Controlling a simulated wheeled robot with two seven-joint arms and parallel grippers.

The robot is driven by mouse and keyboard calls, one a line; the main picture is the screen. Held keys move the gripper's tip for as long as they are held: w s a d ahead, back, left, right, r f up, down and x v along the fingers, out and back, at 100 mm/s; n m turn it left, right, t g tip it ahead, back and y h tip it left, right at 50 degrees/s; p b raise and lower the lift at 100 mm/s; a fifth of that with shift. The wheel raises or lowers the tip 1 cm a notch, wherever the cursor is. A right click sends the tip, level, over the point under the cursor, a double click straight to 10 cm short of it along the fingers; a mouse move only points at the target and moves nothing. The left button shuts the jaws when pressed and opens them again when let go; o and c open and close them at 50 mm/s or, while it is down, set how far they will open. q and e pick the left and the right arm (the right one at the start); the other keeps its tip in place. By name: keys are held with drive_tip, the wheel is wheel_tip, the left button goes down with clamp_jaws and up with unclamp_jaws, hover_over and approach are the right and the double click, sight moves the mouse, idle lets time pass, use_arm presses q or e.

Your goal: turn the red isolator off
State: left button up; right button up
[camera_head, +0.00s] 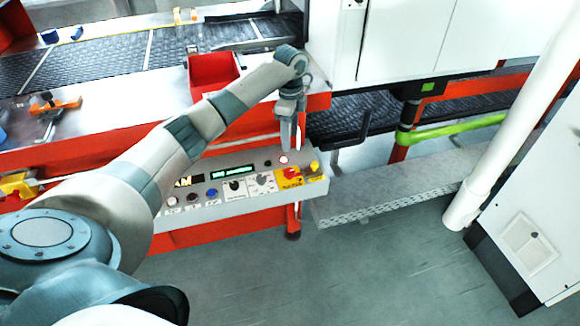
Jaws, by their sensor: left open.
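The red isolator (291,172) is a small red knob on a yellow plate, near the right end of the control panel (212,210). My left arm reaches in from the left, and my left gripper (287,147) points down just above and behind the isolator in the picture. The gripper is open with nothing visible between its fingers. It looks apart from the knob, but the exact gap cannot be told. The knob's exact angle is too small to read. My right gripper is not in view.
A red bin (213,72) stands behind my arm. A white cabinet (420,40) rises at the back right. Open floor lies in front.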

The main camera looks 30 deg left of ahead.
sight(290, 171)
use_arm(q)
wheel_tip(290, 171, down, 13)
drive_tip(key=shift+r+p, duration=0.1)
drive_tip(key=shift+p, duration=0.8)
drive_tip(key=shift+f, duration=0.7)
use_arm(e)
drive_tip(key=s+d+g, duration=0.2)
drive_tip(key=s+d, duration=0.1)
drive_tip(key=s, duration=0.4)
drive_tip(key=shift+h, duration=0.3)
use_arm(q)
drive_tip(key=c, duration=1.1)
drive_tip(key=shift+o, duration=0.2)
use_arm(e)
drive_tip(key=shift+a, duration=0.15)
